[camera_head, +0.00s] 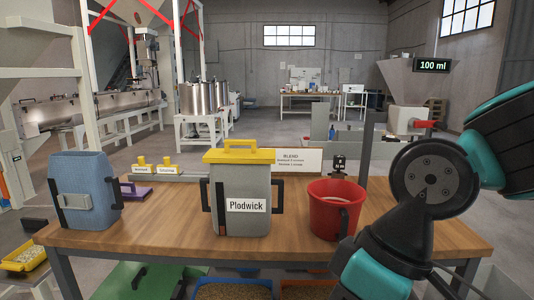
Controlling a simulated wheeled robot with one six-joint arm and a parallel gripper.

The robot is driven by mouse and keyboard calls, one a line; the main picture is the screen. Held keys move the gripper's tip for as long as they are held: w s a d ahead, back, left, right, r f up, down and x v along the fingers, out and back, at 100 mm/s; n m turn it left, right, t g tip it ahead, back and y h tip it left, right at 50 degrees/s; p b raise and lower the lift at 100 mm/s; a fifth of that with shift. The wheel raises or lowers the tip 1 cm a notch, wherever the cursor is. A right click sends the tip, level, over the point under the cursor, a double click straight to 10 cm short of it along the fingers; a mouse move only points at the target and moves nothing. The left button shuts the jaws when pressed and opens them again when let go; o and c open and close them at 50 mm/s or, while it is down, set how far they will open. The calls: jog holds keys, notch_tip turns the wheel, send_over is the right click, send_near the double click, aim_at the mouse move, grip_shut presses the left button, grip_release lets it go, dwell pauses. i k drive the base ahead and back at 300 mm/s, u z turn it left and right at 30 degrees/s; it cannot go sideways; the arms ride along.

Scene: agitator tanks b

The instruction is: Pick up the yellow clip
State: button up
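I cannot tell for sure which thing is the yellow clip. Two small yellow pieces, one on the left (141,161) and one on the right (166,160), stand behind small white labels at the back left of the wooden table (140,240). A larger yellow lid (240,156) with a raised handle sits on the grey container (258,185) labelled "Plodwick" in the middle of the table. My arm, grey and teal, fills the right side of the view. My gripper's fingers do not show.
A blue container (88,185) stands at the table's left and a red jug (328,212) right of the grey container. A purple lid (136,191) lies behind the blue container. A "BLEND" sign (298,161) stands at the back. Bare tabletop shows between the blue and grey containers.

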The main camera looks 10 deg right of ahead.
aim_at(226, 155)
jog(key=z, duration=1.25)
jog(key=i, duration=0.9)
jog(key=u, duration=1.8)
